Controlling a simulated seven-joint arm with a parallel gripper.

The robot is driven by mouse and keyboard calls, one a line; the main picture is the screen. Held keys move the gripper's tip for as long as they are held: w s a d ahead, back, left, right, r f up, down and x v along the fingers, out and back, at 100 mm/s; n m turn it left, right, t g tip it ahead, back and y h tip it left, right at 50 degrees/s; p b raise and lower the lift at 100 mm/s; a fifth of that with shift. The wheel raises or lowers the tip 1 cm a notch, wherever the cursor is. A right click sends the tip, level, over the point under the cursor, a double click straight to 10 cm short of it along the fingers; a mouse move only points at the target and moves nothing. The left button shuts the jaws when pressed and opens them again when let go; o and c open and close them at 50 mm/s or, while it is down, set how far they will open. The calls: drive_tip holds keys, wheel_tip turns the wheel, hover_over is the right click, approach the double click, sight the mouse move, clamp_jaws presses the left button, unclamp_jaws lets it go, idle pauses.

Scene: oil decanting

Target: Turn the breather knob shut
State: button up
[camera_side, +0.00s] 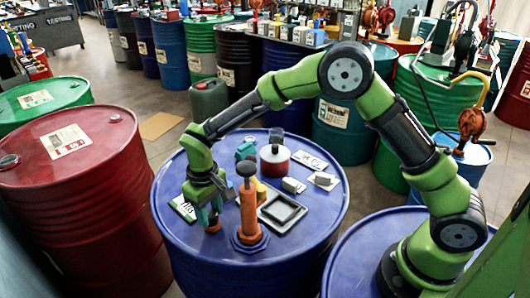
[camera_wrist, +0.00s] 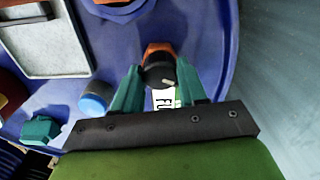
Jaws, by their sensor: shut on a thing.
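The breather knob (camera_wrist: 156,76) is black with a pale mark and sits on an orange body (camera_wrist: 160,49) in the wrist view. My gripper (camera_wrist: 159,78) has its two teal fingers closed on either side of the knob. In the side view my gripper (camera_side: 209,217) points down at the left part of the blue drum top (camera_side: 290,243). A bit of orange (camera_side: 212,228) shows below the fingers there, and the knob itself is hidden.
An orange pump-like fitting (camera_side: 248,210) with a dark top stands close right of my gripper. A shallow tray (camera_side: 261,215), a red-and-white pot (camera_side: 274,165) and small boxes are also on the drum. A white label (camera_wrist: 163,99) lies below the knob. A red drum (camera_side: 85,230) stands left.

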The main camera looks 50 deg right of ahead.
sight(210, 213)
drive_tip(key=shift+w+r+n, duration=0.1)
drive_tip(key=shift+n, duration=0.2)
idle(0.4)
drive_tip(key=o, duration=1.1)
drive_tip(key=shift+c, duration=0.2)
wheel_tip(210, 213, up, 17)
